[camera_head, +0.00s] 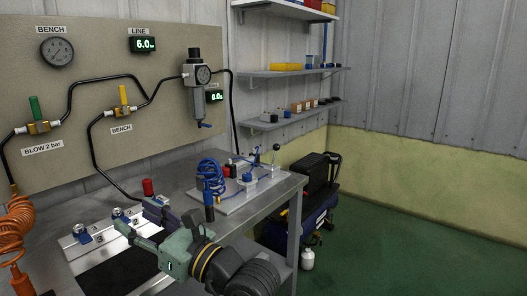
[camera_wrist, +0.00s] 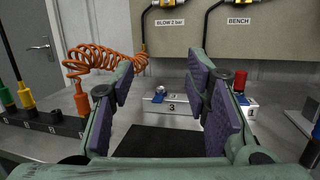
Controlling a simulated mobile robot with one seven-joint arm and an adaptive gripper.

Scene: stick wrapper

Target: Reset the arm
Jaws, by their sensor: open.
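My gripper (camera_wrist: 162,100) is open, with its two purple-padded fingers spread apart and nothing between them. In the head view my gripper (camera_head: 140,222) hangs over the front of the metal workbench (camera_head: 180,182), above a plate with a black mat (camera_head: 120,272). In the wrist view the fingers point toward the back of the bench, with the black mat (camera_wrist: 170,141) below them. A block marked 3 (camera_wrist: 172,107) with a small metal fitting stands beyond the fingertips. A red cylinder (camera_wrist: 240,80) shows just right of the right finger.
A panel (camera_head: 100,80) with gauges, valves and black hoses stands behind the bench. An orange coiled hose (camera_head: 15,225) is at the left. A blue coiled hose (camera_head: 210,175) and small fittings stand on a plate at the right. The green floor (camera_head: 430,220) at right is clear.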

